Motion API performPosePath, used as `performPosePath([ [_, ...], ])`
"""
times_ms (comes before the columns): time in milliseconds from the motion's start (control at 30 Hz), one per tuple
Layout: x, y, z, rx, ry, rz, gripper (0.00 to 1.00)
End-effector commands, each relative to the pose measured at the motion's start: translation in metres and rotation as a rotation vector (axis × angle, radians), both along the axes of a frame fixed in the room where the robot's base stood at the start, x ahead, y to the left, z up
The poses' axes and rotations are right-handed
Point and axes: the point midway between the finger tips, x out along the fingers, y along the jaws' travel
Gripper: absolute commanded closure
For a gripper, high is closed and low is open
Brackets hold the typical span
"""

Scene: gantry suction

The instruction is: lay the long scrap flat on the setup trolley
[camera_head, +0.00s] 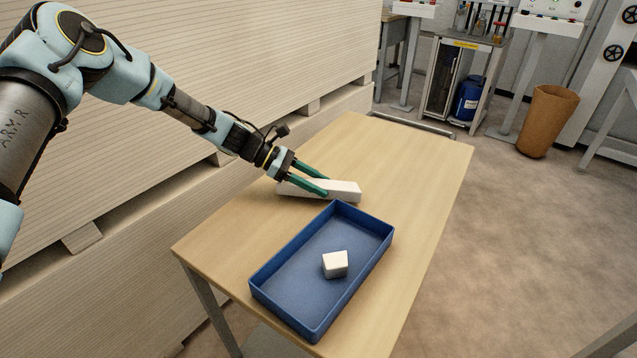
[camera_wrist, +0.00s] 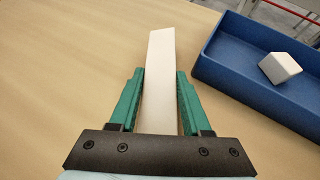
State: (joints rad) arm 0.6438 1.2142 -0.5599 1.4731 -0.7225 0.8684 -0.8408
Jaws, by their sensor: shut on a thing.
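The long scrap is a white, narrow block (camera_head: 346,190) by the far end of the blue tray in the head view. My gripper (camera_head: 326,186) is shut on it, with one green finger along each long side. In the wrist view the scrap (camera_wrist: 160,60) points away between the fingers, its far end sticking out beyond the tips. It is at or just above the wooden tabletop (camera_head: 412,160); I cannot tell whether it touches. Its near end is partly hidden by my gripper. I cannot tell whether this table is the setup trolley.
A blue tray (camera_head: 262,288) stands on the near part of the table, with a small white block (camera_head: 335,264) inside. Stacked pale boards (camera_head: 230,50) rise along the table's left side. The far tabletop is clear. A brown bin (camera_head: 547,120) and grey cabinet (camera_head: 440,80) stand beyond.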

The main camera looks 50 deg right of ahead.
Motion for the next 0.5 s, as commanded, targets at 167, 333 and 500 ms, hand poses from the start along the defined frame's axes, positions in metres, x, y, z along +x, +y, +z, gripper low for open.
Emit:
performPosePath([
  [167, -0.0003, -0.0002, -0.0087, -0.001, 0.0, 0.0, 1.0],
  [333, -0.0003, -0.0001, -0.0091, -0.001, 0.0, 0.0, 1.0],
  [500, -0.0001, 0.0, -0.0123, -0.001, 0.0, 0.0, 0.49],
])
